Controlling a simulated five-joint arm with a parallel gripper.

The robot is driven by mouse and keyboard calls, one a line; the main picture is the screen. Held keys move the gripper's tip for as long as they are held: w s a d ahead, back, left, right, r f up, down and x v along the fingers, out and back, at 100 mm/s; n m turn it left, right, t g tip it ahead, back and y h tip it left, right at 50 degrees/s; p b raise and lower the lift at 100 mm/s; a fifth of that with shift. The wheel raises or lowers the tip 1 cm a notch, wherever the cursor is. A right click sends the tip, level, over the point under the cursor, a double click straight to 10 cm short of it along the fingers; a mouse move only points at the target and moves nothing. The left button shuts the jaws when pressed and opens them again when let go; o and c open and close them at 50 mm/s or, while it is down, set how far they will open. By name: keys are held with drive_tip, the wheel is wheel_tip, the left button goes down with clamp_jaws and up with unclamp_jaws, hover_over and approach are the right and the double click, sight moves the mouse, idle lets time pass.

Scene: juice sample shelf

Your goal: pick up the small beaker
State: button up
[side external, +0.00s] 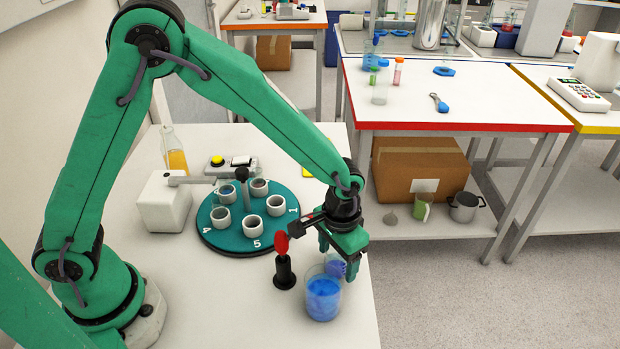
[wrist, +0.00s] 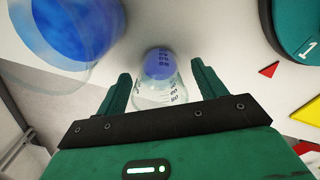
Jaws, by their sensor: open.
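The small beaker (wrist: 158,80) is clear glass with dark graduation marks and blue in it. In the wrist view it stands between the two fingers of my gripper (wrist: 161,72), with gaps on both sides. In the side view my gripper (side external: 335,250) points down over the small beaker (side external: 337,267), near the right edge of the white table. My gripper is open and empty. The small beaker is partly hidden there by the fingers and by a larger beaker.
The larger beaker (side external: 322,298) of blue liquid stands close by; the wrist view shows it (wrist: 78,28) at upper left. A black stand with a red top (side external: 284,265) is left of my gripper. A teal turntable (side external: 212,238) with several white cups lies further left.

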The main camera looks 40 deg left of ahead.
drive_tip(key=shift+c, duration=0.2)
drive_tip(key=c, duration=1.1)
drive_tip(key=shift+o, duration=0.2)
drive_tip(key=shift+r, duration=0.1)
drive_tip(key=shift+r, duration=4.95)
drive_tip(key=shift+r, duration=0.1)
drive_tip(key=shift+r, duration=2.4)
